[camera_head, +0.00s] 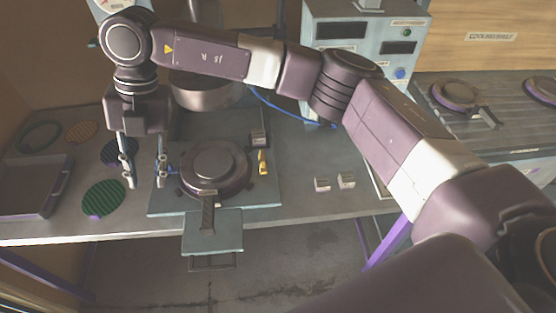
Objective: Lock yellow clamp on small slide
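The yellow clamp (263,163) stands upright at the right side of the round dark mould (214,168), on the grey-blue press base (262,195). I cannot tell whether it is locked. A flat slide plate (213,231) sticks out at the front of the base, under the mould's handle; I cannot tell if it is the small slide. My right gripper (146,184) reaches across from the right and points down at the left of the mould, away from the yellow clamp. Its fingers are wide apart with nothing between them. A small blue part (171,169) is beside its right finger. My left gripper is not in view.
A green ribbed disc (103,198) lies just left of the gripper, with other discs behind. A grey tray (35,188) is at far left. Two small pale blocks (322,184) lie right of the base. A control box (366,50) stands behind, and my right arm spans above.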

